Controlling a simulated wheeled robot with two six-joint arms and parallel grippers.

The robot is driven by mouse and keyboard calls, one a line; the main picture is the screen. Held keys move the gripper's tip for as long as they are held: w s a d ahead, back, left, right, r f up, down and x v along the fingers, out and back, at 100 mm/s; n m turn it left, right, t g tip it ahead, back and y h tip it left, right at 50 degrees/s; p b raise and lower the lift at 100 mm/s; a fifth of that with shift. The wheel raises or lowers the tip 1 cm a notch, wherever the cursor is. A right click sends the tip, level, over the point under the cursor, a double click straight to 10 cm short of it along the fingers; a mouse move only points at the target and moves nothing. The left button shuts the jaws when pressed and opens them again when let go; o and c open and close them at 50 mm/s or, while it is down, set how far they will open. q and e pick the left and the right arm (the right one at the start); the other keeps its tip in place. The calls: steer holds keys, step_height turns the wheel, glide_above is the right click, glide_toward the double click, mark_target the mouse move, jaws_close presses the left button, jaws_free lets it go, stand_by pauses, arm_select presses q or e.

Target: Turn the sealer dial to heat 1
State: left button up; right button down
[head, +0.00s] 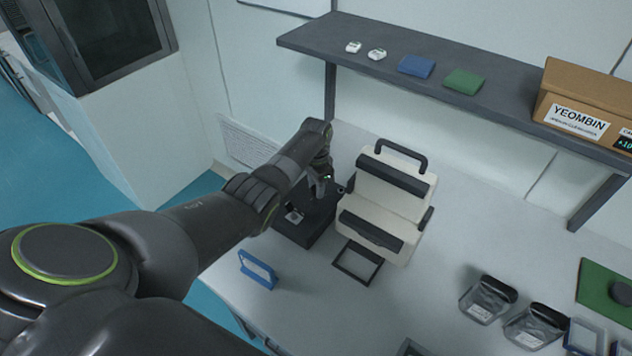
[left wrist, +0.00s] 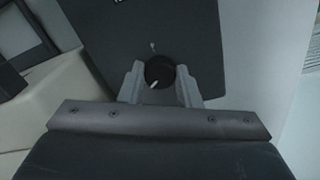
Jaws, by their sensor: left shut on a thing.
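The sealer (head: 388,205) is a cream machine with a black handle and black bars, standing on the bench. A dark box (head: 305,222) stands just left of it. In the left wrist view the dial (left wrist: 159,72) is a round black knob with a white pointer line, on a dark panel (left wrist: 150,28). The pointer is directed toward the lower left; a small mark above the dial is too small to read. My left gripper (left wrist: 161,84) is shut on the dial, one finger on each side. In the head view my left gripper (head: 320,186) is partly hidden by its arm.
A black frame (head: 358,262) lies before the sealer, and a blue-framed stand (head: 258,269) is near the front edge. Dark-lidded clear containers (head: 487,299) stand at right. A shelf (head: 470,98) overhangs the back of the bench. Bare bench lies between sealer and containers.

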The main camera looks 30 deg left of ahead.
arm_select(q)
steer(key=n+p, duration=0.1)
steer(key=n, duration=0.4)
steer(key=shift+r+n, duration=0.1)
steer(key=shift+n, duration=0.2)
steer(key=n+p, duration=0.1)
steer(key=n, duration=0.4)
steer(key=shift+n, duration=0.3)
steer(key=o, duration=1)
steer(key=shift+c, duration=0.2)
steer(key=shift+r+p, duration=0.35)
steer(key=shift+r, duration=0.4)
step_height(320, 180, up, 16)
steer(key=b, duration=0.2)
steer(key=shift+f, duration=0.2)
